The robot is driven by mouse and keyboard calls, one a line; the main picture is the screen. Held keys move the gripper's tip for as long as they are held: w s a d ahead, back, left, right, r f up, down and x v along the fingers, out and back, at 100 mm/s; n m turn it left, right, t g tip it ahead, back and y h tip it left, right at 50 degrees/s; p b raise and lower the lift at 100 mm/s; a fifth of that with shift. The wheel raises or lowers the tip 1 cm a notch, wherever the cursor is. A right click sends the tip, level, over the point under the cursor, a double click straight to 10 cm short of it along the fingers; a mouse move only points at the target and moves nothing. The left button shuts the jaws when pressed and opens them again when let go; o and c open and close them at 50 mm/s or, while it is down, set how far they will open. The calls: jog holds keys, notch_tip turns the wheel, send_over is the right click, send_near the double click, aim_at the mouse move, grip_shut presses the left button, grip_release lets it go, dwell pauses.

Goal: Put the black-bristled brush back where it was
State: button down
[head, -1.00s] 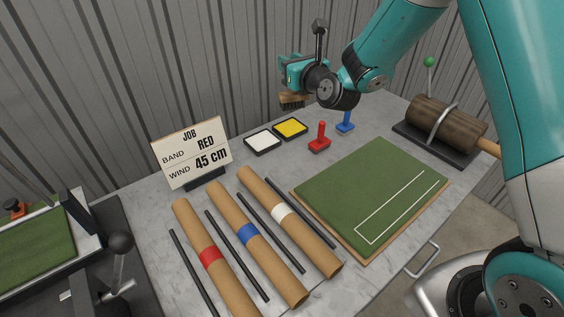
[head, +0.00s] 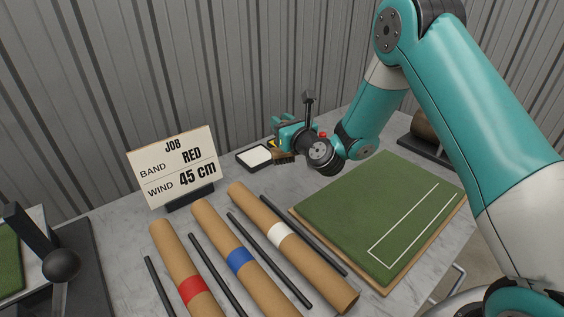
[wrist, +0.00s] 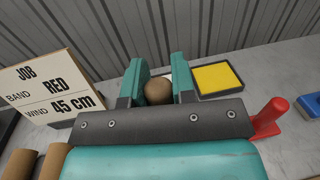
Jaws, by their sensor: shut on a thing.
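My gripper (head: 282,142) is shut on the brush (head: 284,157), whose brown body and dark bristles hang below the jaws in the head view. In the wrist view my gripper (wrist: 157,80) has the rounded brown end of the brush (wrist: 158,92) between its two teal fingers. In the head view the brush is beside the right edge of the white pad (head: 254,158), close above the table; I cannot tell whether it touches. My gripper hides most of the yellow pad, which shows clearly in the wrist view (wrist: 217,79).
A job sign (head: 174,165) stands left of the brush. Cardboard tubes with red, blue and white bands (head: 240,262) and dark rods lie in front. A green turf board (head: 375,210) lies right. A red-handled tool (wrist: 268,118) stands close to my gripper's right.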

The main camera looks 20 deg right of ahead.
aim_at(279, 157)
notch_tip(279, 157, down, 8)
jog(key=b, duration=0.3)
jog(key=shift+f+b, duration=0.15)
jog(key=shift+b, duration=0.2)
jog(key=c, duration=0.9)
grip_release()
jog(key=shift+c, duration=0.2)
